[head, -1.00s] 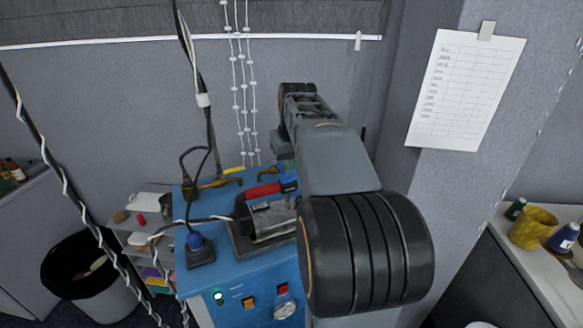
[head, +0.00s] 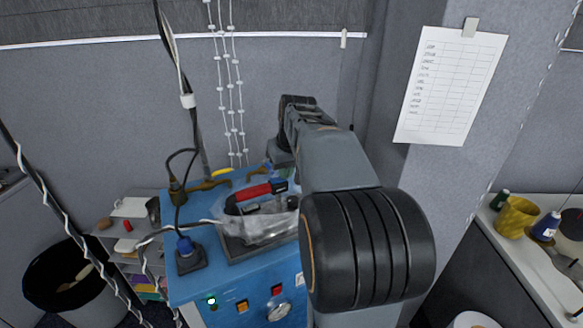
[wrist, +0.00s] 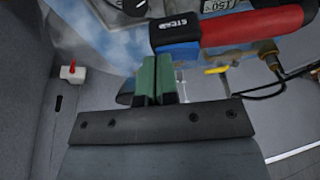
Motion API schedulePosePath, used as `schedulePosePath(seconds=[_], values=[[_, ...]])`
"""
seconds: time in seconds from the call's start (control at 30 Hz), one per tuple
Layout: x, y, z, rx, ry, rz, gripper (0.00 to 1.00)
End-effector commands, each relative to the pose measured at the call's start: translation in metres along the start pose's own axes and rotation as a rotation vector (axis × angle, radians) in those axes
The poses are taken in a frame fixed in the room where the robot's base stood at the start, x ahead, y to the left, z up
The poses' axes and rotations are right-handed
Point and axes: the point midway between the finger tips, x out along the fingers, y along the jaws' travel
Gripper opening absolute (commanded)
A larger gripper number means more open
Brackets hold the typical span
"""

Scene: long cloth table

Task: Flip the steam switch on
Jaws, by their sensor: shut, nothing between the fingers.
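The iron's red handle (head: 254,191) lies above a metal body on the blue steam station (head: 190,288). A pale, translucent steam-like haze (head: 255,228) surrounds the iron. In the wrist view, the red handle (wrist: 255,24) ends in a blue block (wrist: 178,48) beside a black plate labelled STEAM (wrist: 178,22). No separate switch lever is clear there. My gripper (wrist: 154,60) has green fingers pressed together, empty, its tips just beside the blue block. I cannot tell whether they touch it. My arm hides the station's right part in the head view.
The station's front has a lit green lamp (head: 211,300), an orange switch (head: 242,306), a red switch (head: 277,290) and a gauge (head: 279,311). A black bin (head: 62,285) and shelves lie further left.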

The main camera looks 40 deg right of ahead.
Motion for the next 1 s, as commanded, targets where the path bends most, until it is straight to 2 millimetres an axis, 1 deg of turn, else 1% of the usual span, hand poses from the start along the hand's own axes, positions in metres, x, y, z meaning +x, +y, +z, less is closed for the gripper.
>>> schedulePosePath(seconds=[0.37, 0.7, 1.0], values=[[-0.001, -0.005, -0.001, -0.005, -0.001, -0.001, 0.00], [-0.004, -0.016, -0.001, -0.002, -0.001, 0.000, 0.00], [-0.004, -0.016, -0.001, -0.002, -0.001, 0.001, 0.00]])
